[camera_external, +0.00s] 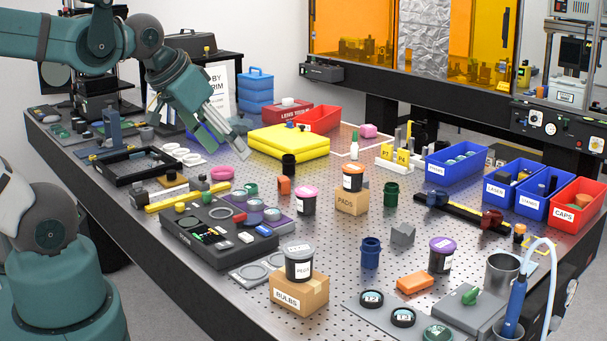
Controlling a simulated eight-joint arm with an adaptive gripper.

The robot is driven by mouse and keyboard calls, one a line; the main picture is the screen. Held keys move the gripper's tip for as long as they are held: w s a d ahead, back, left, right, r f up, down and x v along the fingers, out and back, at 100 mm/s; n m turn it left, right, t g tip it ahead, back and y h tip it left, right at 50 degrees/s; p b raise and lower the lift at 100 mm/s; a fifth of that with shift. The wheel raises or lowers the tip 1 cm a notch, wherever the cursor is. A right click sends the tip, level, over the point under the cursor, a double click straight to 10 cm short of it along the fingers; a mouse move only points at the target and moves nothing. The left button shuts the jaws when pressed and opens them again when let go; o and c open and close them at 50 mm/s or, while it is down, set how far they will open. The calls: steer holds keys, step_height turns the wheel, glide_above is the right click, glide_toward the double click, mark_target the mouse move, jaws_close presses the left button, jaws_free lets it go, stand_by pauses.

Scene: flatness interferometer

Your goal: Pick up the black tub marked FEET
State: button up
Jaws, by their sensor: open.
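Several black tubs with white labels are in view, and their lettering is too small to read surely, so I cannot tell which is marked FEET. One with a grey lid (299,264) stands on the BULBS carton (300,295) at the front. One with an orange lid (353,177) stands on the PADS carton (351,202). A pink-lidded tub (306,202) and a purple-lidded tub (441,257) stand on the table. My gripper (238,150) is open and empty above the table's back left, left of the yellow case and apart from all these tubs.
The perforated table (330,245) is crowded. A yellow case (289,142) lies beside my gripper. A dark instrument tray (215,240) is at the left. Blue bins (457,162) and a red CAPS bin (574,205) line the right. Open-topped pots (370,253) stand between the tubs.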

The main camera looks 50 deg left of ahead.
steer(key=shift+w, duration=0.1)
steer(key=n+h+b, duration=0.8)
steer(key=n+b, duration=0.5)
steer(key=n, duration=0.6)
glide_above(436, 243)
steer(key=s+a, duration=0.8)
steer(key=s, duration=0.3)
step_height(436, 243, down, 18)
steer(key=w+d+f+n+b, duration=0.1)
steer(key=w+f+n, duration=0.1)
steer(key=f, duration=0.1)
steer(key=w+d+f+n+t+h+b, duration=0.1)
steer(key=w+f+n, duration=0.1)
steer(key=w+f, duration=0.1)
steer(key=w+d+f+n+h+b, duration=0.1)
steer(key=w+d+f+n, duration=0.1)
steer(key=f+n, duration=0.1)
steer(key=shift+w+f+t+b, duration=0.3)
steer(key=shift+w+b, duration=0.05)
steer(key=shift+b, duration=0.05)
steer(key=shift+x, duration=1.25)
steer(key=shift+w+d, duration=0.1)
steer(key=shift+d, duration=0.05)
